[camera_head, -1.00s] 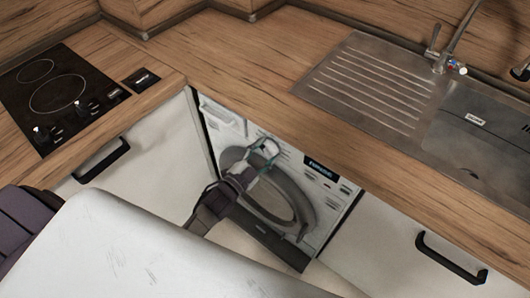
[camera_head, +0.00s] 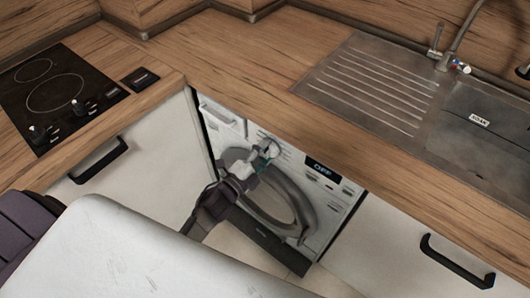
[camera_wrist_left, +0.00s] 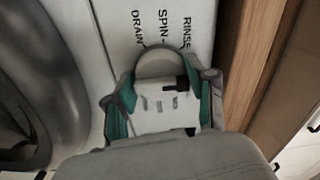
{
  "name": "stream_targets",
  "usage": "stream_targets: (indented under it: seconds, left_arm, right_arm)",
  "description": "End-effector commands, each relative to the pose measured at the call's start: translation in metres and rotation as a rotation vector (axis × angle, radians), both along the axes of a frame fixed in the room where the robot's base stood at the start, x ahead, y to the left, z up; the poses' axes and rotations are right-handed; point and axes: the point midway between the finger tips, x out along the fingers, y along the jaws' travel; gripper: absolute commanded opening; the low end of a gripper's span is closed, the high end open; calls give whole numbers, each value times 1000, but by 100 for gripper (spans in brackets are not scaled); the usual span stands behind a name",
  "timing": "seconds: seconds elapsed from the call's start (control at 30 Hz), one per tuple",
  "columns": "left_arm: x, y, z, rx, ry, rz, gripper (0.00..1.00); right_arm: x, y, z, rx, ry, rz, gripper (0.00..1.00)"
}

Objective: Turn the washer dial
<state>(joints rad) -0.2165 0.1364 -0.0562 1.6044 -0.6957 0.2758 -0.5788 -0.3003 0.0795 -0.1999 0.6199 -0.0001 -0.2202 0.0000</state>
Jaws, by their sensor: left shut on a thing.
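The white washer (camera_head: 335,198) stands under the counter with its round grey door facing me. Its dial (camera_head: 273,149) is a pale round knob near the top of the front panel, left of the dark display (camera_head: 321,169), which reads OFF. My left gripper (camera_head: 267,156) is at the panel, shut on the dial. In the left wrist view the grey dial (camera_wrist_left: 166,63) sits between the teal-lined fingers of the gripper (camera_wrist_left: 167,82), which hide its lower part. Labels RINSE, SPIN and DRAIN (camera_wrist_left: 160,22) show beside it. My right gripper is out of view.
The wooden counter (camera_head: 240,65) overhangs the washer. White cupboards flank it, with black handles at left (camera_head: 99,161) and right (camera_head: 456,262). A hob (camera_head: 60,95) and a steel sink (camera_head: 480,135) are set into the counter.

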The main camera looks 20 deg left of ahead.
Motion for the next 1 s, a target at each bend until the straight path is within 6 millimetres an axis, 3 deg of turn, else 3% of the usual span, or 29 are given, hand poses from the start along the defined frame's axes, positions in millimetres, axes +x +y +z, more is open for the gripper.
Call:
stream_targets:
  seconds: [0.5,0.53,0.67,1.0]
  left_arm:
    - [-1,-1,-1,19,-2,-1,21]
    - [-1,-1,-1,19,-2,-1,57]
    - [-1,0,-1,19,-3,0,79]
    - [-1,0,-1,19,-4,0,81]
  right_arm:
    - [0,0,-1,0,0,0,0]
    - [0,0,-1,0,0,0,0]
    - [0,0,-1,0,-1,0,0]
    - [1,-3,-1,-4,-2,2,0]
